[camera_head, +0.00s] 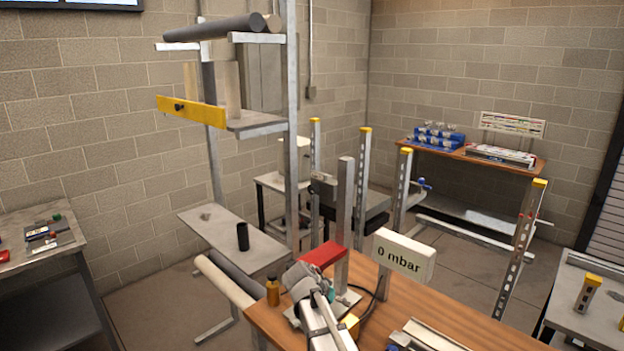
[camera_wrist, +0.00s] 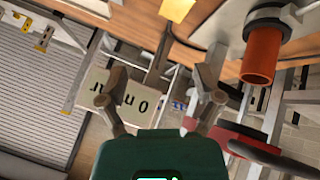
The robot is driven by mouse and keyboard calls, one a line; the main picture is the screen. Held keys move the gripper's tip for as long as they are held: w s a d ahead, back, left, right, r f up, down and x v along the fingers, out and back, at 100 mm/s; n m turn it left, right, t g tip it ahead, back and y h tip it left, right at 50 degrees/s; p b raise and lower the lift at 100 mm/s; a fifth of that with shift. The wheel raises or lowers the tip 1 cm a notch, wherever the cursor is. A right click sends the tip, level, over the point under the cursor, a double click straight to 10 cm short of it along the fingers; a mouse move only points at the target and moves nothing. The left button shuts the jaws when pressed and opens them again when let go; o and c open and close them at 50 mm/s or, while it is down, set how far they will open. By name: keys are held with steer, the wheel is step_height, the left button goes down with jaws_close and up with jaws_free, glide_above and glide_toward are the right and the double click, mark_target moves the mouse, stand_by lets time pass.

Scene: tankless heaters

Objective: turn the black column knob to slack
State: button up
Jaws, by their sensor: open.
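My gripper (camera_wrist: 162,88) is open in the wrist view, its two grey fingers wide apart with nothing held between them. In the head view my arm's end shows low in the middle, but its fingers cannot be made out. A steel column (camera_head: 345,215) stands on the wooden bench beside a red block (camera_head: 322,253). The red block also shows in the wrist view (camera_wrist: 246,136), right of my fingers, with a dark curved part by it. I cannot clearly identify the black knob in either view. The "0 mbar" display (camera_head: 403,255) shows upside down between my fingers (camera_wrist: 128,97).
An amber bottle (camera_head: 273,291) stands at the left edge of the wooden bench (camera_head: 440,311). An orange cylinder (camera_wrist: 262,55) is close on the right in the wrist view. Yellow-capped posts (camera_head: 520,245) rise behind the bench. A side shelf holds a black cup (camera_head: 243,237).

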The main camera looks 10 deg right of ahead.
mark_target(311, 190)
steer(key=w+a+r+m+t+h+p, duration=0.1)
steer(key=w+r, duration=0.3)
steer(key=w+a+r+m+t+h+p, duration=0.1)
steer(key=w+a+r+h+p, duration=0.1)
steer(key=w+r, duration=0.2)
steer(key=w+a+r+m+t+h+p, duration=0.1)
steer(key=w+a+r+t, duration=0.1)
steer(key=w+r, duration=0.3)
steer(key=shift+a+r+m+h+p, duration=0.15)
steer(key=shift+r+m+h+p, duration=0.15)
steer(key=shift+m+p, duration=0.1)
steer(key=w+a+r+m+t+h+p, duration=0.2)
steer(key=w+a+r+t+p, duration=0.1)
steer(key=w+a+r, duration=0.4)
step_height(311, 190, up, 3)
steer(key=shift+a+t, duration=0.5)
steer(key=shift+t, duration=0.2)
steer(key=shift+w+d, duration=0.1)
steer(key=x, duration=1.3)
steer(key=shift+d, duration=0.3)
steer(key=c, duration=1.2)
